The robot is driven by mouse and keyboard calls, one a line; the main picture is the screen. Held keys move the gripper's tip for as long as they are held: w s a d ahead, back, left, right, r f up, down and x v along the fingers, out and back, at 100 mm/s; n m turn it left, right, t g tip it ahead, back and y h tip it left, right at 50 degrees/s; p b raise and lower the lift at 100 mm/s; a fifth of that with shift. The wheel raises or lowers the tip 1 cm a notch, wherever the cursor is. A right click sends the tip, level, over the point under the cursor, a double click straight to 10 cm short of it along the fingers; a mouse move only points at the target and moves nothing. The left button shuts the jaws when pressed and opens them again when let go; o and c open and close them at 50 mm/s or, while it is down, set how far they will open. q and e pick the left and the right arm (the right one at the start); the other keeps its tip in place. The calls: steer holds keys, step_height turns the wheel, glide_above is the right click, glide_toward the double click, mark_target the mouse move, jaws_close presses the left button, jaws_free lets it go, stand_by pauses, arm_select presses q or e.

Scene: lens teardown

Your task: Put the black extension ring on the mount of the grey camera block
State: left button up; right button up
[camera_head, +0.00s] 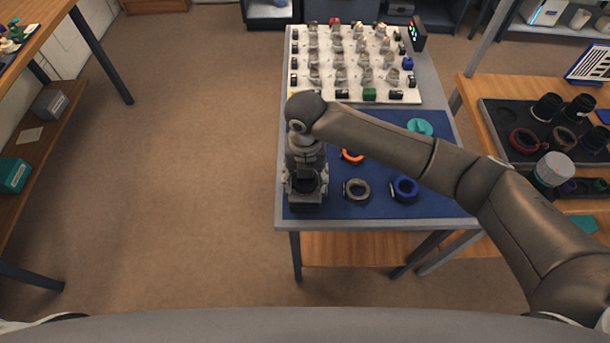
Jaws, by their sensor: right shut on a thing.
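My right arm reaches in from the right, and its gripper (306,187) points down over the left front part of the blue mat. It is shut on a dark round thing, apparently the black extension ring (308,180), which is mostly hidden between the fingers. The grey camera block (307,203) stands right below the gripper, near the mat's left edge. Its mount is covered by the gripper, so I cannot tell whether the ring touches it. My left gripper is out of view.
On the blue mat (380,206) lie a grey-brown ring (356,190), a blue ring (405,190), an orange ring (352,156) and a teal piece (420,127). A white board (330,98) with several small parts is behind. A dark tray (500,140) with rings and lenses stands right.

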mark_target(305, 182)
steer(key=shift+f, duration=0.1)
steer(key=o, duration=1)
step_height(305, 182, up, 12)
steer(key=shift+r+b, duration=0.15)
steer(key=shift+b, duration=0.75)
